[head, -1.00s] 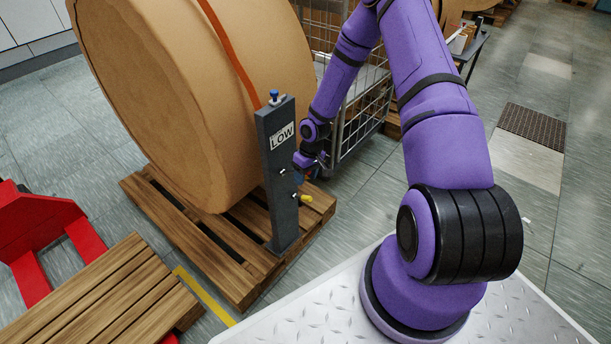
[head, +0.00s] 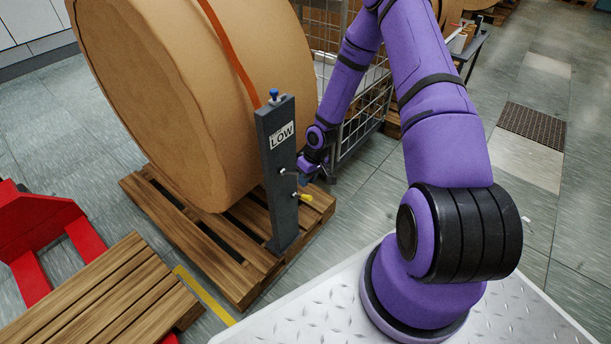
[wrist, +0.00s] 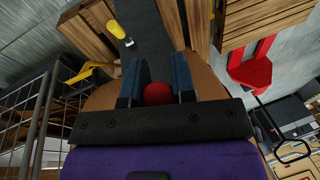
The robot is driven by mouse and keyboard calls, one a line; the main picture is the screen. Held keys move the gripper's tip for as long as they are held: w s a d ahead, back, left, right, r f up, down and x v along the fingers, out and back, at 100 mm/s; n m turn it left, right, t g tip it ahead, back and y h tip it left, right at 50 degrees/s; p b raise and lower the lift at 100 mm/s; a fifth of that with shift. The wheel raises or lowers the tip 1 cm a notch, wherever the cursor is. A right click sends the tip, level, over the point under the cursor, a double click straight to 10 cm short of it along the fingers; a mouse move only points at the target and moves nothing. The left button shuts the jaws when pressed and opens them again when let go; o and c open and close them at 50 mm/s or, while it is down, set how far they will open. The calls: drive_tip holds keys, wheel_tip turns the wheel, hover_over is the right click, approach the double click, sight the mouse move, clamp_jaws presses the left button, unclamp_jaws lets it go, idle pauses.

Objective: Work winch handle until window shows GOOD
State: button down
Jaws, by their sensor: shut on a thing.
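A grey post (head: 283,215) stands upright at the pallet's edge in the head view. Its white window (head: 281,136) reads LOW. My gripper (head: 322,174) is just to the right of the post, below window height. In the wrist view my gripper's blue fingers (wrist: 158,75) are on either side of a red round knob (wrist: 157,93), which appears to be the winch handle's grip. The gripper is shut on it. The rest of the handle is mostly hidden. A yellow-ended part (head: 305,197) sticks out of the post lower down.
A large brown roll (head: 150,100) with an orange strap (head: 230,50) rests on a wooden pallet (head: 220,260) beside the post. A wire cage (head: 365,115) stands behind my gripper. A red pallet jack (head: 35,225) is at the left. Open floor lies at the right.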

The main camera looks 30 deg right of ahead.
wheel_tip(320, 180, down, 14)
drive_tip(key=w+n+t+y, duration=0.1)
drive_tip(key=t+y, duration=0.4)
drive_tip(key=t, duration=0.6)
drive_tip(key=shift+w+a+r+t, duration=0.25)
drive_tip(key=shift+w+a+t, duration=0.1)
drive_tip(key=shift+w, duration=0.15)
drive_tip(key=shift+n, duration=0.3)
drive_tip(key=c, duration=1)
unclamp_jaws()
drive_tip(key=shift+o, duration=0.3)
drive_tip(key=shift+w, duration=0.1)
drive_tip(key=v, duration=1)
drive_tip(key=shift+s+d, duration=0.2)
drive_tip(key=shift+s, duration=0.15)
drive_tip(key=shift+r, duration=0.15)
